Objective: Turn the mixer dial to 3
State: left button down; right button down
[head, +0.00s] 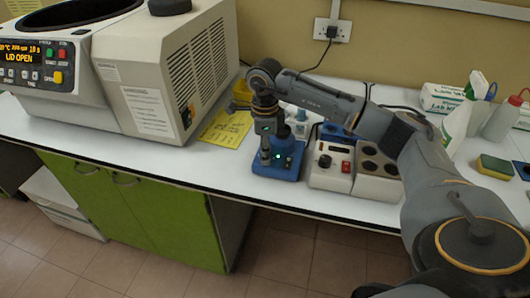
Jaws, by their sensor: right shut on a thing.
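The mixer (286,170) is a small device with a blue base near the front edge of the white bench, in the middle of the head view. My left gripper is not in view.
A grey-white block with round wells and a red switch (346,167) stands close right of the mixer. A large centrifuge (130,75) with its lid open fills the left. A yellow sheet (227,128) lies between. Bottles and a sponge (494,167) are at the right.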

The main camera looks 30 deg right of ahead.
jog(key=m, duration=0.4)
jog(key=shift+m, duration=0.3)
jog(key=m, duration=0.4)
jog(key=shift+m+b, duration=0.3)
jog(key=shift+m, duration=0.1)
jog(key=c, duration=1.1)
grip_release()
jog(key=shift+o, duration=0.2)
jog(key=shift+r, duration=4.05)
